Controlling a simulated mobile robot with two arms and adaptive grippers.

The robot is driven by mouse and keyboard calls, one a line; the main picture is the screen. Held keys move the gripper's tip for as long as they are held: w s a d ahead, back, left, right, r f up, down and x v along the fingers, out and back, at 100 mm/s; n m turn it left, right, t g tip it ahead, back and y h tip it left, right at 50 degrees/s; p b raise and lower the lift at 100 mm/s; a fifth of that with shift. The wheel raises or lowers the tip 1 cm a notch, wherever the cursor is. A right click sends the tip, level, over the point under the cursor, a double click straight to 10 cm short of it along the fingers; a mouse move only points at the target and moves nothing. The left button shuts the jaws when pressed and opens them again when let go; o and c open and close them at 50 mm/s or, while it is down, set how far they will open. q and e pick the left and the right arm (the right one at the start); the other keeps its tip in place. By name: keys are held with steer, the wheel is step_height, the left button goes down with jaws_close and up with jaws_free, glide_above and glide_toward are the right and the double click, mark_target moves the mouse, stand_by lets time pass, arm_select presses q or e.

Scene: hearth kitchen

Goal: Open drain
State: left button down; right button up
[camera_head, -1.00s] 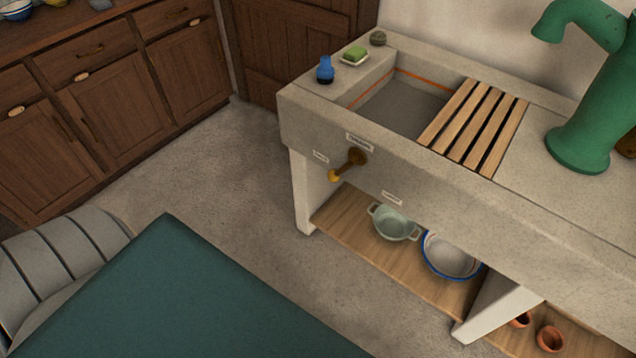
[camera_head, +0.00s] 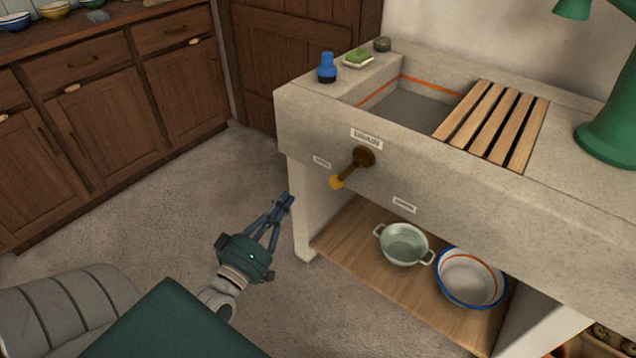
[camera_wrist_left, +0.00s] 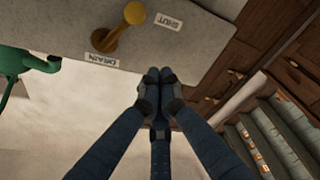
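The drain lever (camera_head: 351,168) is on the front face of the stone sink (camera_head: 330,115), below a DRAIN label (camera_head: 367,139). It is a dark rod with a yellow knob, and slants down-left in the head view. Its knob is nearer the left label (camera_head: 321,162), which reads SHUT in the wrist view (camera_wrist_left: 167,22), than the lower-right label (camera_head: 404,205), too small to read surely. The lever also shows in the left wrist view (camera_wrist_left: 119,28). My left gripper (camera_head: 287,201) is low, left of the lever and apart from it; its fingertips (camera_wrist_left: 160,76) are together, empty. My right gripper is out of view.
A wooden shelf (camera_head: 340,245) under the sink holds a pale green pot (camera_head: 403,244) and a blue-rimmed bowl (camera_head: 470,277). A stone leg (camera_head: 305,215) stands close to my left gripper. Wooden cabinets (camera_head: 110,125) line the left; the floor (camera_head: 170,220) between is clear.

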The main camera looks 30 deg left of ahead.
arm_select(q)
steer(key=w+d+b, duration=0.1)
steer(key=w+d, duration=0.1)
steer(key=w, duration=0.9)
steer(key=shift+w+f, duration=0.3)
steer(key=shift+f, duration=0.1)
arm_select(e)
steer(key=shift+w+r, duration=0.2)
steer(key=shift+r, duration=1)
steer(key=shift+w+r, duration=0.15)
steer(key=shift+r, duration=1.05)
arm_select(q)
steer(key=shift+d+f+n, duration=0.25)
steer(key=shift+f+n, duration=0.1)
steer(key=shift+n, duration=0.15)
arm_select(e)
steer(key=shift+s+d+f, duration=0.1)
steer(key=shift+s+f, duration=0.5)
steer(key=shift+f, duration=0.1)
